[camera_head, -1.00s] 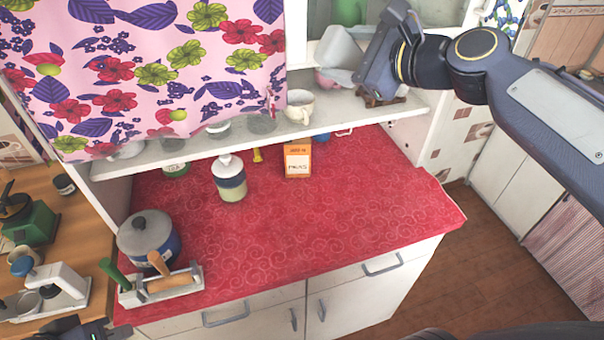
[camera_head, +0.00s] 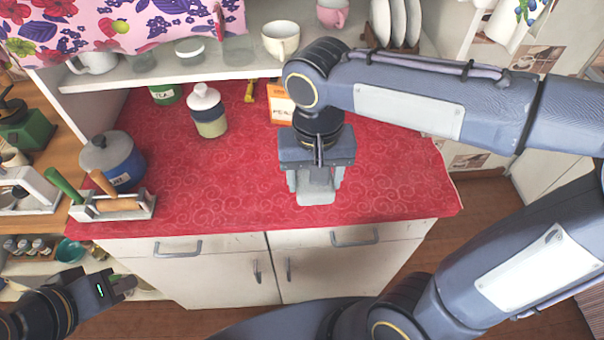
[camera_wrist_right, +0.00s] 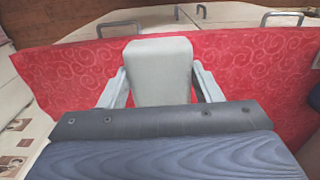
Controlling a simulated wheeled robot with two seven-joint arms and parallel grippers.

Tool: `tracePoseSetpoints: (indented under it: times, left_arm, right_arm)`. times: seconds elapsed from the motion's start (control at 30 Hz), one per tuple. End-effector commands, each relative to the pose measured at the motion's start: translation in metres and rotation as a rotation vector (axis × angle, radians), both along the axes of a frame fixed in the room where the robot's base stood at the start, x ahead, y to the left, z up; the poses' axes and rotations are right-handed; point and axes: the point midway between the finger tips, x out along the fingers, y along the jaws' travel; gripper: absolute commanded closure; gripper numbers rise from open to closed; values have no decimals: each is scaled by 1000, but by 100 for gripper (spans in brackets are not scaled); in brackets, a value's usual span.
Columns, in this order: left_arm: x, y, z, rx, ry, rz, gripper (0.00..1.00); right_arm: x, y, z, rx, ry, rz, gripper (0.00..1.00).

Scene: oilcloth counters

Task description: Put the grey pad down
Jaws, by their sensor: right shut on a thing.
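The grey pad (camera_head: 315,190) is between the fingers of my right gripper (camera_head: 315,184), over the front right part of the red counter (camera_head: 235,165). In the right wrist view the pad (camera_wrist_right: 160,70) is a rounded pale grey block, with the fingers of my right gripper (camera_wrist_right: 161,88) against its two sides and the red cloth behind it. I cannot tell whether the pad touches the counter. My left gripper (camera_head: 124,286) is low at the left, in front of the cabinet and empty; its finger gap is too small to make out.
An orange box (camera_head: 281,104) stands behind my right gripper, partly hidden by my arm. The middle and right front of the counter are clear.

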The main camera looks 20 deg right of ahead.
Motion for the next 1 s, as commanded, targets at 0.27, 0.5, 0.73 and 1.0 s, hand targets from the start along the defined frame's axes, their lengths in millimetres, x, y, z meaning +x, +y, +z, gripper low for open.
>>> tracePoseSetpoints:
  times: [0.27, 0.5, 0.73, 1.0]
  left_arm:
    - [0, 0, 11, 0, 0, 0, 100]
    - [0, 0, 22, 0, 0, 0, 100]
    - [0, 0, 27, 0, 0, 0, 100]
    - [0, 0, 30, 0, 0, 0, 100]
  right_arm:
    - [24, -36, -16, 0, 6, -12, 60]
    - [56, -82, -49, 2, 10, -10, 60]
    - [73, -104, -83, 3, 4, -7, 60]
    - [80, -115, -107, 3, 7, -5, 60]
